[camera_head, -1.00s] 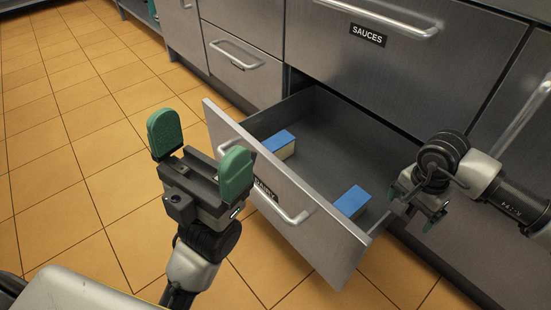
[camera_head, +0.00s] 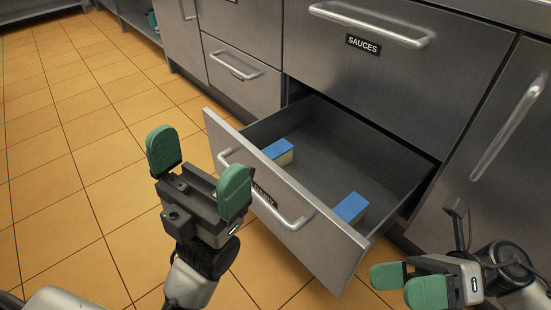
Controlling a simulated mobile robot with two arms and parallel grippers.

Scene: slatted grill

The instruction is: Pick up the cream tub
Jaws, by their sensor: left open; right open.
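Two tubs with blue lids and cream-coloured sides sit in an open drawer (camera_head: 330,135). One tub (camera_head: 279,151) is near the drawer's left side, close behind its front panel. The other tub (camera_head: 350,208) is near the right end, also behind the front panel. I cannot read any label on either tub. My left gripper (camera_head: 199,172) is open and empty, with green fingertips, in front of the drawer at its left. My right gripper (camera_head: 414,283) is open and empty, to the right of the drawer front and outside it.
A closed drawer marked SAUCES (camera_head: 374,70) with a bar handle (camera_head: 372,25) is above the open drawer. The open drawer's front has a handle (camera_head: 285,215) and a partly hidden label. The tiled floor (camera_head: 60,130) at the left is clear.

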